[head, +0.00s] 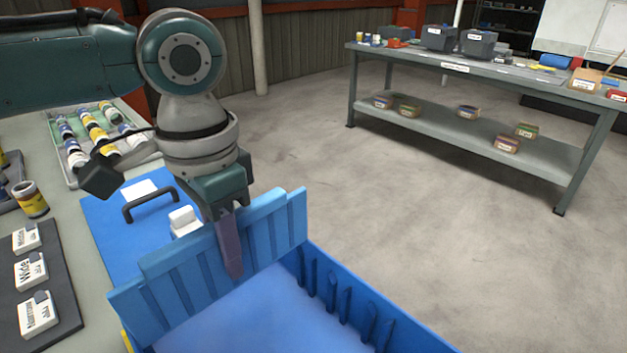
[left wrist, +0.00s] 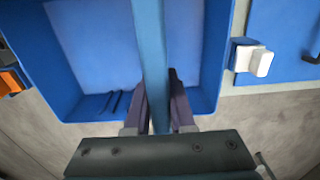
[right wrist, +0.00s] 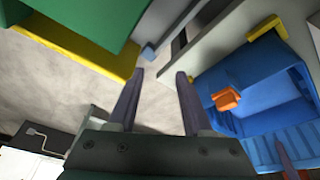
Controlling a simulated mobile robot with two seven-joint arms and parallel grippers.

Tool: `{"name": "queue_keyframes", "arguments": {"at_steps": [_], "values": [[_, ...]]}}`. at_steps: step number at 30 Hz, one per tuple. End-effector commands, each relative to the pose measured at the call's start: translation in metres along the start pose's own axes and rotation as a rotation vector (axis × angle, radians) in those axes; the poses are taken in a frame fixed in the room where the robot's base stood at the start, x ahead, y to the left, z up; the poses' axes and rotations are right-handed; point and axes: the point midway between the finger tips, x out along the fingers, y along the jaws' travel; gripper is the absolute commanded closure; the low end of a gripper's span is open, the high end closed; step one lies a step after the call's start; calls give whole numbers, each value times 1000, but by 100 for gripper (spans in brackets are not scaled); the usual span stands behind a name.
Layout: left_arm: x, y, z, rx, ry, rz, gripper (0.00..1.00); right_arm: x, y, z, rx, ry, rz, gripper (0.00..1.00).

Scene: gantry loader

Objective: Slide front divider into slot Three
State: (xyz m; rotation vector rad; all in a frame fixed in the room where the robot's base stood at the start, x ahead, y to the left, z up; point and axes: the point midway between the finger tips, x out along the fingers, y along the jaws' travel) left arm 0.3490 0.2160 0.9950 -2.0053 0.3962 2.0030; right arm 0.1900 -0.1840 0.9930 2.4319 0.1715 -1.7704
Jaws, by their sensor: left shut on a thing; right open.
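The blue divider (head: 180,275) is a ribbed upright panel across the blue bin (head: 425,330). My left gripper (head: 231,262) is shut on the divider near its middle. In the left wrist view the divider (left wrist: 152,50) shows edge-on between the fingers, over the bin (left wrist: 215,60). The bin's far wall has several upright ribs that form slots (head: 340,300). I cannot tell whether the divider's lower edge sits in a slot, and no slot numbers are readable. My right gripper (right wrist: 160,76) is open and empty, away from the bin (right wrist: 255,90).
A blue lid-like panel with a black handle (head: 150,205) lies beside the bin. A tray of bottles (head: 95,135) and label cards (head: 35,270) are on the left. An orange part (right wrist: 227,98) is on the bin's rim. A green container (right wrist: 75,30) is near my right gripper.

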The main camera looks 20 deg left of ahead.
Motion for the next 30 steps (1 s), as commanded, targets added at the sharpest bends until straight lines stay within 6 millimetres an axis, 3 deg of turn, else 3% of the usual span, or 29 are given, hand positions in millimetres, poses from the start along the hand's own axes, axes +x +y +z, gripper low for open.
{"name": "queue_keyframes", "arguments": {"at_steps": [30], "values": [[-2,0,0,0,0,1,100,-12,-1,-4,5,1,-4,50]]}}
